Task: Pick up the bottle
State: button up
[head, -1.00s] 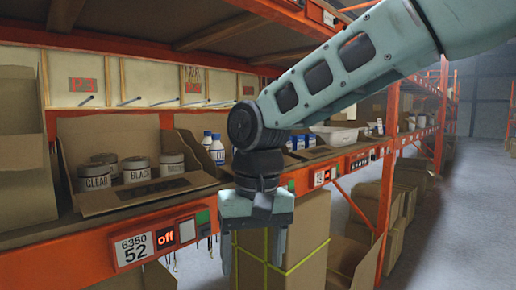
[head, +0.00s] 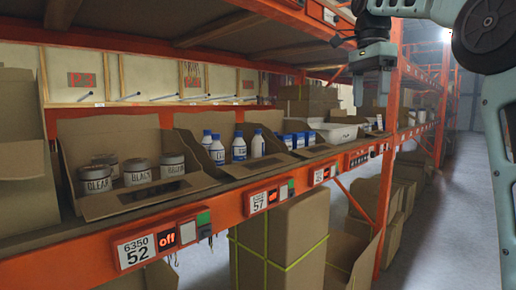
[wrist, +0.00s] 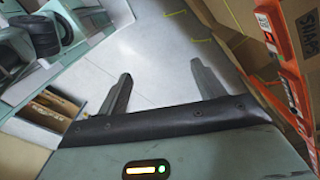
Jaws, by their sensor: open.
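In the head view these are a left bottle (head: 217,151), a middle bottle (head: 239,148) and a right bottle (head: 257,145). My gripper (head: 371,98) is up and to the right of them, in front of the shelf, with its fingers pointing down. It is apart from the bottles. In the wrist view my gripper (wrist: 161,70) is open and empty above the floor. No bottle can be made out there.
Tubs (head: 139,171) stand in a box left of the bottles. Blue-and-white containers (head: 298,140) and a white bin (head: 336,133) are to the right. An orange upright (head: 388,150) stands near my gripper. Grey aisle floor (head: 445,230) is clear at right.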

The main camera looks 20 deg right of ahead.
aim_at(258, 145)
jog(key=i+l+u, duration=0.85)
jog(key=l, duration=0.4)
jog(key=i+j, duration=0.05)
